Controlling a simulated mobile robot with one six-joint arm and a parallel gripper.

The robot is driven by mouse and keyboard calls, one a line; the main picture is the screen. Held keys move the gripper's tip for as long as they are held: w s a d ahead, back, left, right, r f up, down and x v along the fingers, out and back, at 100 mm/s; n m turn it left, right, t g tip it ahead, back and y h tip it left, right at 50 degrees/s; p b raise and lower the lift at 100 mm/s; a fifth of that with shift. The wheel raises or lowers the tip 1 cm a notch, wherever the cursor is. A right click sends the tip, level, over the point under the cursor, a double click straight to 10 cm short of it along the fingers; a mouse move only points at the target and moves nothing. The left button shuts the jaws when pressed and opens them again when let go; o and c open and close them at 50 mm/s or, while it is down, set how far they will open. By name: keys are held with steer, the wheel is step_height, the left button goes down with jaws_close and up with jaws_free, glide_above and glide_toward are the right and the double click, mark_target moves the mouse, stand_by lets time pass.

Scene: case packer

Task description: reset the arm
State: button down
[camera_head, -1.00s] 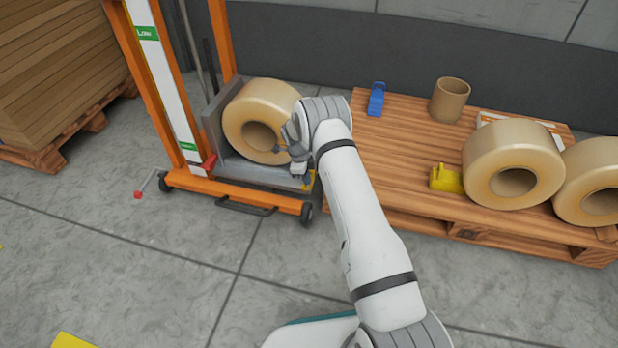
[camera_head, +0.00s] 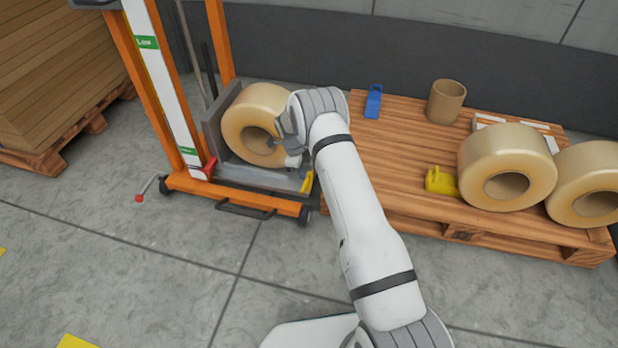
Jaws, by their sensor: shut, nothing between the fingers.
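My arm (camera_head: 365,225) reaches up from the bottom of the view toward the orange lift. My gripper (camera_head: 279,143) is at its far end, in front of the right part of a large tape roll (camera_head: 240,115). The gripper is small here and partly hidden by my own wrist; it holds nothing that I can see. Whether it touches the roll I cannot tell. The roll stands on its rim on the grey platform (camera_head: 235,176) of the orange lift.
To the right, a wooden pallet (camera_head: 385,165) bears two tape rolls (camera_head: 508,165), a cardboard tube (camera_head: 446,100), a blue dispenser (camera_head: 373,102) and a yellow dispenser (camera_head: 440,182). Stacked boards (camera_head: 55,75) stand at the left. The floor in front (camera_head: 120,250) is clear.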

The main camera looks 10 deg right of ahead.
steer(key=shift+w+a+r+p, duration=0.2)
steer(key=shift+w+a+r, duration=0.15)
steer(key=shift+a+r, duration=0.4)
steer(key=shift+w+a+r+p, duration=0.2)
steer(key=shift+w+a+r, duration=0.15)
steer(key=shift+a+r, duration=0.4)
